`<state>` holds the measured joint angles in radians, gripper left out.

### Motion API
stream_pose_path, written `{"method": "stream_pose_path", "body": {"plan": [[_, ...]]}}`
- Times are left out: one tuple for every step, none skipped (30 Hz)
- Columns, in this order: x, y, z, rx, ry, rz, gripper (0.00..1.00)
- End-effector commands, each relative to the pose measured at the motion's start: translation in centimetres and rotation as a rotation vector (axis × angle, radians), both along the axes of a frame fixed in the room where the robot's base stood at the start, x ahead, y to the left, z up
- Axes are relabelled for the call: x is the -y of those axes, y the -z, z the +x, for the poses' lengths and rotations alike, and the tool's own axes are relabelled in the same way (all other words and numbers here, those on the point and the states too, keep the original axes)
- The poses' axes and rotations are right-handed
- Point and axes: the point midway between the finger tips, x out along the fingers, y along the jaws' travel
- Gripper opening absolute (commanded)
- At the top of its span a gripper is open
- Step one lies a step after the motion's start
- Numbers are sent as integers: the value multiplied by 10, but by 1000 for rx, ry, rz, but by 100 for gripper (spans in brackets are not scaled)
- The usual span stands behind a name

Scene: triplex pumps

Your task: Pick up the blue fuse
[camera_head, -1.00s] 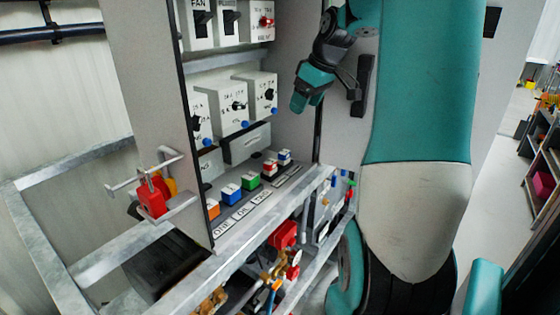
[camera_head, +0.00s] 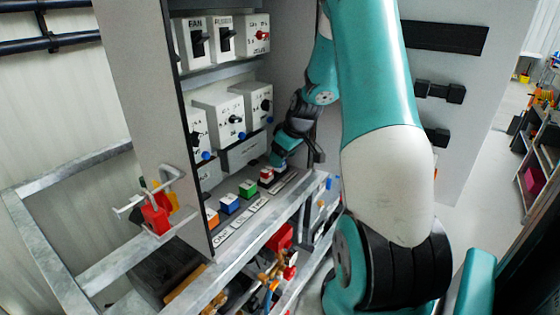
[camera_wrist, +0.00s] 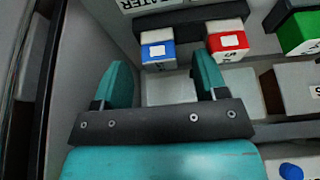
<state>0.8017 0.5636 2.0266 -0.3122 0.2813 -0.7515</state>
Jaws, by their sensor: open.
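A blue fuse (camera_wrist: 158,47) with a white top label sits at the end of a row in the wrist view. A red fuse (camera_wrist: 228,42) and a green fuse (camera_wrist: 298,35) are beside it. My gripper (camera_wrist: 165,78) is open and empty, its teal fingers just short of the blue fuse, the right one close to the red fuse. In the head view my gripper (camera_head: 279,160) is at the far end of the fuse row and hides that blue fuse. Another blue fuse (camera_head: 230,204) stands nearer, between the orange fuse (camera_head: 211,217) and green fuse (camera_head: 249,189).
White control boxes (camera_head: 220,115) with knobs are on the panel above the fuse row. Hoses and fittings lie below the shelf. A grey wall is close on the left in the wrist view.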

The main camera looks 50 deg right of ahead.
Motion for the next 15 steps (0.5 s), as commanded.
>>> {"method": "stream_pose_path", "body": {"plan": [[-1,4,3,-1,-1,2,66],[0,7,4,-1,0,1,66],[0,10,5,0,0,0,66],[0,12,6,0,0,-1,66],[0,14,7,1,0,-1,66],[0,15,7,1,1,-2,66],[0,15,7,1,1,-2,66],[0,16,7,1,1,-2,66],[0,16,7,1,1,-2,66],[0,16,7,1,1,-2,66],[0,16,7,1,1,-2,66],[0,16,7,1,1,-2,64],[0,15,7,1,1,-2,57],[0,15,7,1,1,-2,50],[0,15,7,1,1,-2,41]]}}
